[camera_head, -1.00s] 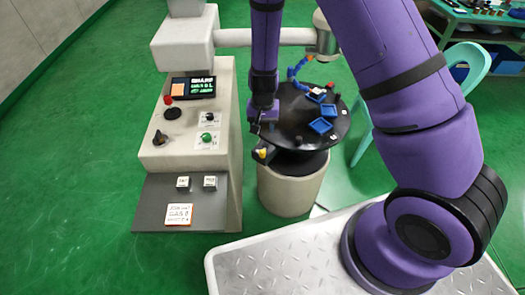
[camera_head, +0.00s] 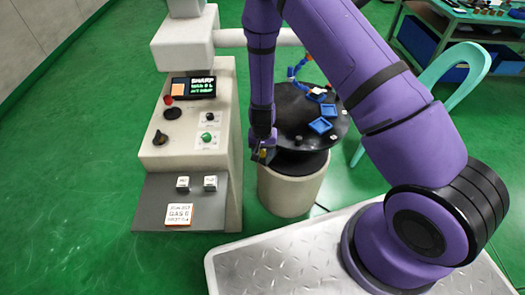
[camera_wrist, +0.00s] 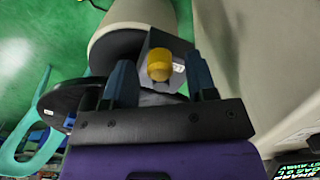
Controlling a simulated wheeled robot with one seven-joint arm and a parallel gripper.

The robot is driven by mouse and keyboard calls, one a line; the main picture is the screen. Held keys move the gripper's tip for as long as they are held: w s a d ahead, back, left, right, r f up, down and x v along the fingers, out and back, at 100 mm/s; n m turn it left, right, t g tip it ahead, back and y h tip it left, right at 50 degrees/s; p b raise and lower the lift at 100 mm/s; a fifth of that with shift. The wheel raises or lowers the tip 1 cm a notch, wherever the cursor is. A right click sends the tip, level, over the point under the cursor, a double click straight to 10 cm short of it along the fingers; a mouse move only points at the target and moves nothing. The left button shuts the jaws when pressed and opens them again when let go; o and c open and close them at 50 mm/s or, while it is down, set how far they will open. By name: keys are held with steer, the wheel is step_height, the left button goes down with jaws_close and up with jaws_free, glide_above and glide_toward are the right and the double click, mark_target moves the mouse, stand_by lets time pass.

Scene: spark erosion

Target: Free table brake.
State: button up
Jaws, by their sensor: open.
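A yellow knob (camera_wrist: 159,63) sits on a grey bracket (camera_wrist: 166,42) at the side of the round black table (camera_head: 290,110). I take it for the table brake, but no readable label confirms this. In the wrist view my gripper (camera_wrist: 161,80) is open, with one dark finger on each side of the knob. I cannot tell whether either finger touches it. In the head view my gripper (camera_head: 263,145) hangs at the table's left edge and mostly hides the knob.
The round table stands on a pale pedestal (camera_head: 291,190) and carries blue trays (camera_head: 320,125) and small parts. The control cabinet (camera_head: 190,140), with buttons and a screen, stands close on the left of my gripper. A teal chair (camera_head: 455,65) is behind my arm.

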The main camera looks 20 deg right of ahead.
mark_target(261, 151)
steer(key=shift+f, duration=0.3)
steer(key=c, duration=0.9)
steer(key=shift+w+a+m, duration=0.2)
steer(key=shift+a+m, duration=0.05)
steer(key=shift+m, duration=0.45)
steer(key=o, duration=0.9)
steer(key=shift+r, duration=0.1)
step_height(261, 151, up, 11)
steer(key=shift+f, duration=0.2)
